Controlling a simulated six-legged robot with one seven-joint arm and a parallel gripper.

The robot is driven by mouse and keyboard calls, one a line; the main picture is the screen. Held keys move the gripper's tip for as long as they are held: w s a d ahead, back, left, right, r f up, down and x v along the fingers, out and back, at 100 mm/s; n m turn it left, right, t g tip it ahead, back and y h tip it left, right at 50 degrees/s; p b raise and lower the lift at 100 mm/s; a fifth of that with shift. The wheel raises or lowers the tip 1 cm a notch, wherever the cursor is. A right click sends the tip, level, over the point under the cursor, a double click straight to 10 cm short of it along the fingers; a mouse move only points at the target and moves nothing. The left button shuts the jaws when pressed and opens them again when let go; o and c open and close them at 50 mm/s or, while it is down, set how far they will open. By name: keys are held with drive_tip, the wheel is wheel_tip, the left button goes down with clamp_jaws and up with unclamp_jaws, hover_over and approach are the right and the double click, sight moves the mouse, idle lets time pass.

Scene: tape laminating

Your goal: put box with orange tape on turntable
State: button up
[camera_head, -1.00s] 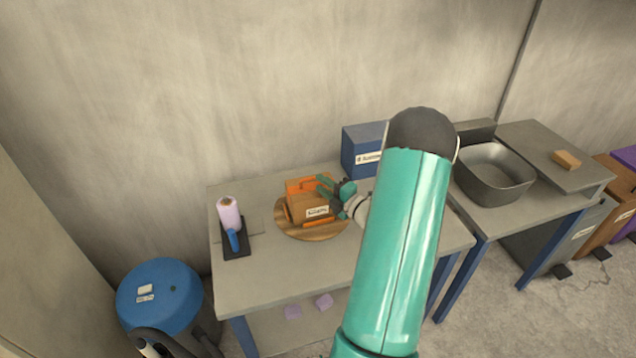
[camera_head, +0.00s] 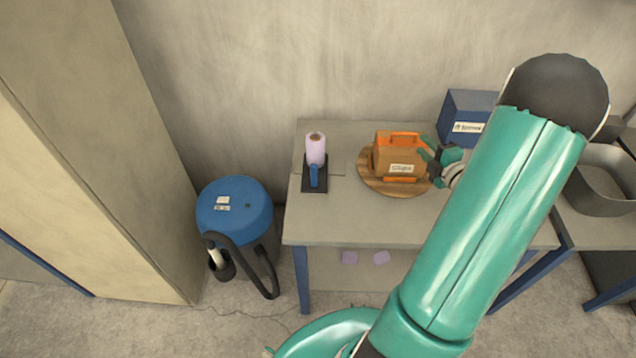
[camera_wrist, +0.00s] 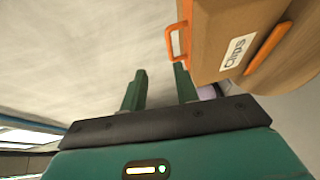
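The brown box (camera_head: 398,158) with orange tape and a white label sits on the round wooden turntable (camera_head: 372,186) on the grey table. In the wrist view the box (camera_wrist: 238,38) is at the upper right, with an orange loop (camera_wrist: 169,42) projecting from its side. My gripper (camera_head: 430,160) is at the box's right side in the head view. In the wrist view my gripper's two green fingers (camera_wrist: 158,80) are apart with nothing between them. One fingertip is close to the orange loop; I cannot tell whether it touches.
A purple-white roll (camera_head: 316,149) stands on a dark holder left of the turntable. A blue box (camera_head: 468,108) is behind my gripper. A metal basin (camera_head: 600,185) is at the right. A blue drum (camera_head: 235,208) stands on the floor left of the table. The table's front is clear.

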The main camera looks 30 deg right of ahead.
drive_tip(key=w+a+r+m+g+h, duration=0.35)
drive_tip(key=w+a+r, duration=0.3)
drive_tip(key=r, duration=0.25)
drive_tip(key=a+r+m+g, duration=0.2)
drive_tip(key=a+r+m, duration=0.45)
drive_tip(key=a, duration=0.25)
drive_tip(key=s+a+r+m+g+y, duration=0.1)
drive_tip(key=s+a+m+g+y, duration=0.1)
drive_tip(key=s+a, duration=0.7)
drive_tip(key=s+a+r+m+g+y, duration=0.1)
drive_tip(key=s+a+m+g+y, duration=0.2)
drive_tip(key=s+a, duration=0.6)
drive_tip(key=a+m, duration=0.1)
drive_tip(key=a, duration=0.5)
drive_tip(key=shift+s+a+r+m, duration=0.2)
drive_tip(key=shift+s+r+m, duration=0.1)
drive_tip(key=shift+r, duration=0.1)
drive_tip(key=shift+d, duration=0.15)
